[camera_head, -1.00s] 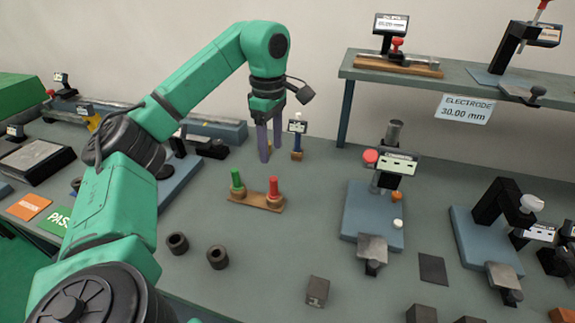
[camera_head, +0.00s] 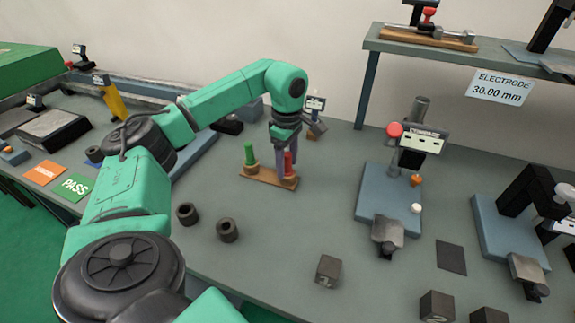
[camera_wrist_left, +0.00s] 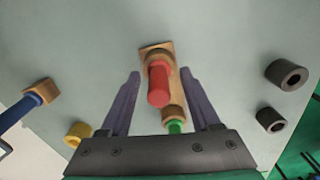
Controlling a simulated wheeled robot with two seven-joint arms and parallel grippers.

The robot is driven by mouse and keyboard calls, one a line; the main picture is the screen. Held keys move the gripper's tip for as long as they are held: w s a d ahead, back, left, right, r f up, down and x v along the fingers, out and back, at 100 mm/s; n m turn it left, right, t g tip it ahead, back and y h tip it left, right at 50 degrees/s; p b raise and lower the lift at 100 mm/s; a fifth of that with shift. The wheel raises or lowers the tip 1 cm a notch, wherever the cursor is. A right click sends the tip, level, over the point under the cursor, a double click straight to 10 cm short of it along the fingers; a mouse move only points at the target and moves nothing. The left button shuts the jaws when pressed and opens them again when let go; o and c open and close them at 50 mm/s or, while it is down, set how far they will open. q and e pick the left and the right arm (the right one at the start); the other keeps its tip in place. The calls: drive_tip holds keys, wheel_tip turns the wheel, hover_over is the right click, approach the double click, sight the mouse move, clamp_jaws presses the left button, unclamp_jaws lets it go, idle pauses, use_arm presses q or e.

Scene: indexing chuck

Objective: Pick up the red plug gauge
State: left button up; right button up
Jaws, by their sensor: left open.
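The red plug gauge (camera_head: 288,165) stands upright at the right end of a small wooden stand (camera_head: 260,176) in the head view. The green plug gauge (camera_head: 249,157) stands at the stand's left end. My left gripper (camera_head: 287,170) is at the red gauge, pointing down, with its fingers partly covering it. In the left wrist view the red gauge (camera_wrist_left: 159,86) lies between the two open purple fingers (camera_wrist_left: 164,90), with a visible gap on each side. The green gauge (camera_wrist_left: 175,127) shows close to the gripper body. My right gripper is not in view.
Two dark rings (camera_head: 227,230) lie in front of the stand. A blue base with a post (camera_head: 388,197) stands to the right, and a raised shelf (camera_head: 450,55) is at the back right. A dark numbered block (camera_head: 328,271) sits near the front. The table between is clear.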

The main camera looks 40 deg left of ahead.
use_arm(q)
clamp_jaws()
